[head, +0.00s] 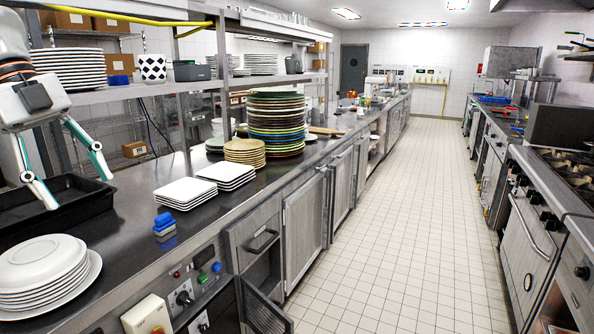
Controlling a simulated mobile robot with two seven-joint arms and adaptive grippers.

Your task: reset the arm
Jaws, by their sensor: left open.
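My left gripper (80,186) shows at the left edge of the head view, with its two fingers spread wide apart and nothing between them. It hangs over the black tray (88,203) on the steel counter (140,228). I cannot tell whether the fingertips touch the tray. My right gripper is not in view.
A stack of round white plates (42,265) stands in front of the tray. Square plates (186,192), a blue item (164,220) and a tall stack of coloured plates (276,122) stand along the counter. A shelf (150,88) runs above. The tiled aisle (400,220) is clear.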

